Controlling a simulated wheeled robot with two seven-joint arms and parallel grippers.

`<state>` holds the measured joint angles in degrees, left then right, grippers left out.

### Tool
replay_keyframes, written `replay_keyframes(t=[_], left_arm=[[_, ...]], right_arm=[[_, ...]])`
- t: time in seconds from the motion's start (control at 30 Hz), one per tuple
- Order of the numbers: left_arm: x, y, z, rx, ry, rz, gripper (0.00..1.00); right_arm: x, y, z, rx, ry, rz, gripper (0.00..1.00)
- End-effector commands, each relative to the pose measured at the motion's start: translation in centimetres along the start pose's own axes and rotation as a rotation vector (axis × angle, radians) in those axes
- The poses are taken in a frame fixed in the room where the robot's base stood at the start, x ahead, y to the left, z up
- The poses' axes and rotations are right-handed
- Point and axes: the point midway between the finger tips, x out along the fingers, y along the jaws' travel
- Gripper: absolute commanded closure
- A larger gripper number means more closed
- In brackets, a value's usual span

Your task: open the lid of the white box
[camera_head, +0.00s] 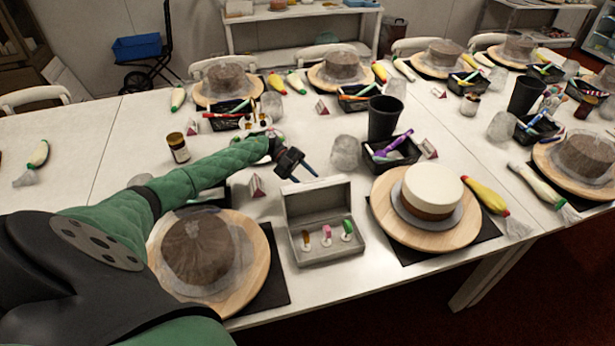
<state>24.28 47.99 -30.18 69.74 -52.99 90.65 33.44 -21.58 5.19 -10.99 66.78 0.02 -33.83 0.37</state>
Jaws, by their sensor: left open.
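The white box (328,253) stands on the table in front of me, at the middle of the picture. Its lid (318,204) is raised and stands tilted up along the back edge, so the inside shows. Several small decorated pieces, brown, pink and green on top, stand in the box. My left gripper (298,174) is open and empty, above the table just behind the raised lid, apart from it as far as I can tell. My right gripper is not in view.
A turntable with a white-topped cake (433,191) stands right of the box. A wrapped brown cake (208,250) on a turntable stands left, under my left arm. A black cup (384,118), a clear wrapped lump (345,152) and a black tool tray (396,160) stand behind.

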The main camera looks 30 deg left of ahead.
Motion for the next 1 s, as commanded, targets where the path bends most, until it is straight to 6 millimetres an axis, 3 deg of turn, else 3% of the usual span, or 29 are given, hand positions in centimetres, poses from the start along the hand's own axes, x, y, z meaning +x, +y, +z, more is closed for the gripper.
replay_keyframes(t=[0.47, 0.7, 1.0], left_arm=[[0.75, 0.01, 0.03, 0.0, -0.001, 0.0, 0.57], [0.74, 0.02, 0.03, 0.0, -0.001, 0.0, 1.0], [0.77, -0.25, -0.56, 0.02, -0.029, 0.021, 1.0]], right_arm=[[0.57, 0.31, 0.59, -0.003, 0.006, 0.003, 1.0], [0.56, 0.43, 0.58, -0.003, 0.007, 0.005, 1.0], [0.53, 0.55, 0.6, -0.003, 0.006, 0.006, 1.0]])
